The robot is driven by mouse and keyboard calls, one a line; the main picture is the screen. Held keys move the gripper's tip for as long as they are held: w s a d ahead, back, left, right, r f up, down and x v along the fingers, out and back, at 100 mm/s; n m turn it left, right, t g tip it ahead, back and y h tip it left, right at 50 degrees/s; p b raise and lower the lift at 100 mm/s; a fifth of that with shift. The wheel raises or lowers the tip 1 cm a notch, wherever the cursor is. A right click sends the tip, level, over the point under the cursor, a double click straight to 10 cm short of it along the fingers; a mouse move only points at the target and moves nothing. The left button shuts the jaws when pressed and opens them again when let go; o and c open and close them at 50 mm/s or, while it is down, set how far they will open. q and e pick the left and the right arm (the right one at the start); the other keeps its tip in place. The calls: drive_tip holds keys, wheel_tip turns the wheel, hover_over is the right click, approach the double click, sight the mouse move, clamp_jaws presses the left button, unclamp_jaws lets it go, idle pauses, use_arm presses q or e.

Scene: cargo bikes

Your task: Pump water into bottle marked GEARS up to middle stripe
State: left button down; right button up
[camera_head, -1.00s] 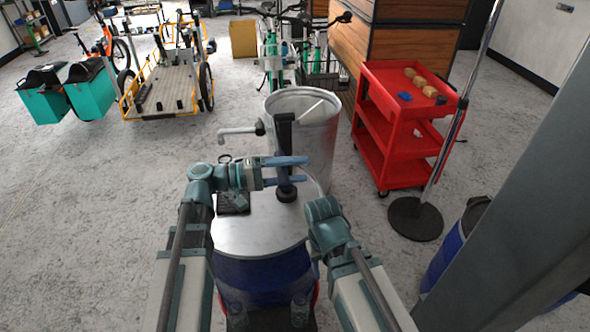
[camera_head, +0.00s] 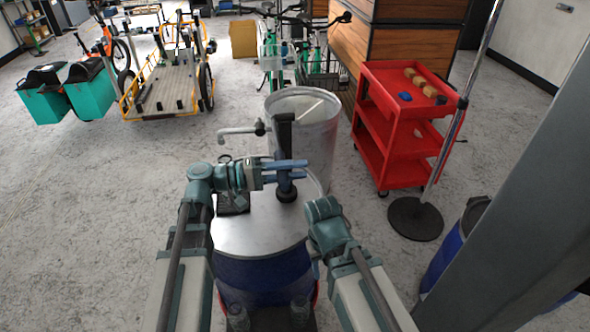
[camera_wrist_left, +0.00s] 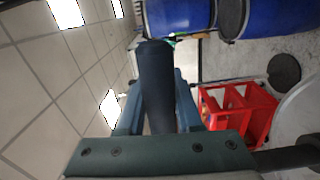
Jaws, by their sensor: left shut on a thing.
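My left gripper (camera_head: 284,172) reaches in from the left over the metal top (camera_head: 252,237). Its blue fingers are shut on a dark upright cylinder (camera_head: 284,135), which has a round dark foot (camera_head: 287,193) below the fingers. In the left wrist view the dark cylinder (camera_wrist_left: 157,85) fills the space between the fingers. No GEARS marking or stripe shows on it, and I cannot tell whether it is the bottle. A grey tap (camera_head: 238,131) stands just left of a big metal bin (camera_head: 317,140). My right gripper is not in view; only its arm shows.
A black pad (camera_head: 235,208) lies on the metal top, partly behind my left wrist. A red cart (camera_head: 388,140) and a pole on a round black base (camera_head: 415,219) stand to the right. A blue barrel (camera_head: 450,247) is at the right. The floor at left is open.

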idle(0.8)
use_arm(q)
drive_tip(key=w+r+n+p, duration=0.3)
drive_tip(key=r+n+p, duration=0.1)
drive_tip(key=r+p, duration=0.4)
drive_tip(key=w+a+r+n+p, duration=0.1)
drive_tip(key=w+r+n+p, duration=0.1)
drive_tip(key=r+n+p, duration=0.3)
drive_tip(key=shift+w+r+p, duration=0.4)
drive_tip(key=shift+r+p, duration=1.35)
drive_tip(key=shift+a+n, duration=0.1)
drive_tip(key=shift+n, duration=0.2)
drive_tip(key=c, duration=0.6)
unclamp_jaws()
drive_tip(key=s+a, duration=0.1)
drive_tip(key=a, duration=0.3)
drive_tip(key=s+a, duration=0.1)
drive_tip(key=a, duration=0.8)
drive_tip(key=shift+s+a, duration=0.3)
drive_tip(key=shift+s, duration=0.1)
